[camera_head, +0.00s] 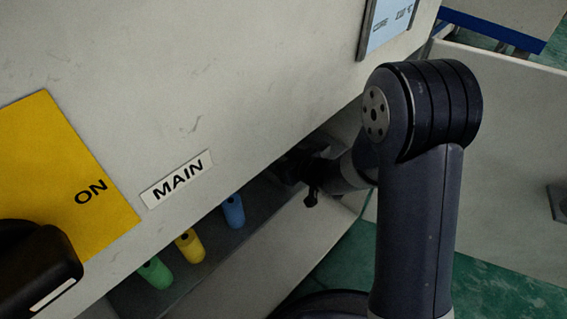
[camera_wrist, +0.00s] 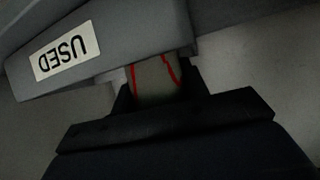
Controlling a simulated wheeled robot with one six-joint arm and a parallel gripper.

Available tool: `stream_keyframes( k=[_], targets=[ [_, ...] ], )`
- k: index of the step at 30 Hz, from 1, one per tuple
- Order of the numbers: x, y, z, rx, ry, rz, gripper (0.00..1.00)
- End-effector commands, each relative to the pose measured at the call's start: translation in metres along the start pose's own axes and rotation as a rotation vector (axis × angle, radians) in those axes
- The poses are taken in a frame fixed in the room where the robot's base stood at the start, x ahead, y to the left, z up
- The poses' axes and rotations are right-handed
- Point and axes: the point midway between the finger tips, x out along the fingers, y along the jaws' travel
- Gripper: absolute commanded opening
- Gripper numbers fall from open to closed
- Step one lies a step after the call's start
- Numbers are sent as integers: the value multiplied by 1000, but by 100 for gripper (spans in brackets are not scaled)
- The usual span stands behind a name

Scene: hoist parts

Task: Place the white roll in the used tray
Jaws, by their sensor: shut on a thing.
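In the wrist view, my gripper (camera_wrist: 158,92) is shut on the white roll (camera_wrist: 153,78), a dim off-white piece with red lines on it. The used tray (camera_wrist: 110,62) is grey, with a white USED label that reads upside down, and its front edge runs just beyond my fingers. The roll's far end is hidden behind that tray edge; I cannot tell whether it touches the tray. In the head view, my gripper (camera_head: 308,172) is dark and partly hidden below the machine panel, and the roll cannot be made out there.
In the head view, a blue cylinder (camera_head: 233,211), a yellow one (camera_head: 190,246) and a green one (camera_head: 155,273) stand in a row on a grey shelf under the panel marked MAIN (camera_head: 177,179). A yellow plate (camera_head: 60,170) with a black knob (camera_head: 35,270) is at left.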

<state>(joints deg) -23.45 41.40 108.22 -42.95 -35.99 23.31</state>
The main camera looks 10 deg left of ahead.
Motion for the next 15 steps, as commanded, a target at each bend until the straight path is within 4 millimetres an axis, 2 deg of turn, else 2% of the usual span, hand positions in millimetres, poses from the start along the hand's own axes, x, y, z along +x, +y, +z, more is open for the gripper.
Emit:
stream_keyframes(
  k=[9, 10, 15],
  targets=[
    [1, 0, 2, 0, 2, 1, 18],
    [1, 0, 2, 0, 1, 1, 43],
    [1, 0, 1, 0, 1, 1, 57]
  ],
)
